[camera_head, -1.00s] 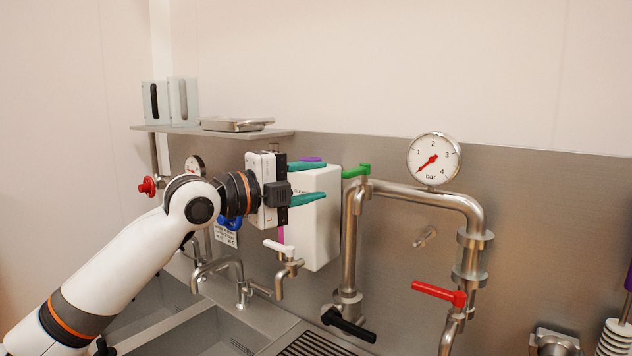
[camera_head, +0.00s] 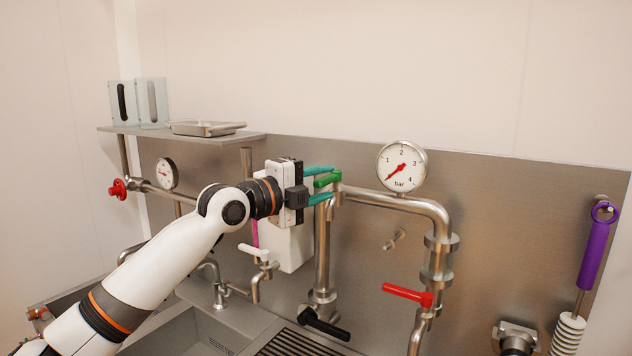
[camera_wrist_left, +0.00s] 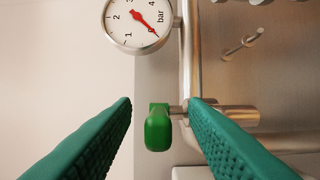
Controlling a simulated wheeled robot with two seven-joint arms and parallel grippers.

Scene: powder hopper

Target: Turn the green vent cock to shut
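The green vent cock handle (camera_head: 327,180) sits at the top of the upright steel pipe, left of the pressure gauge. In the head view it points left, toward my left gripper. My left gripper (camera_head: 321,185) is open, with one teal finger above the handle and one below. The left wrist view shows the green handle (camera_wrist_left: 158,128) between the open fingertips (camera_wrist_left: 161,103), with a visible gap on the left and a smaller one on the right. I cannot tell whether either finger touches it. My right gripper is not in view.
A pressure gauge (camera_head: 402,166) stands on the pipe just right of the handle. A red lever (camera_head: 407,294), a black lever (camera_head: 325,324) and a white lever (camera_head: 253,250) are lower down. A white container (camera_head: 290,247) hangs behind my left gripper. A shelf (camera_head: 243,137) is at left.

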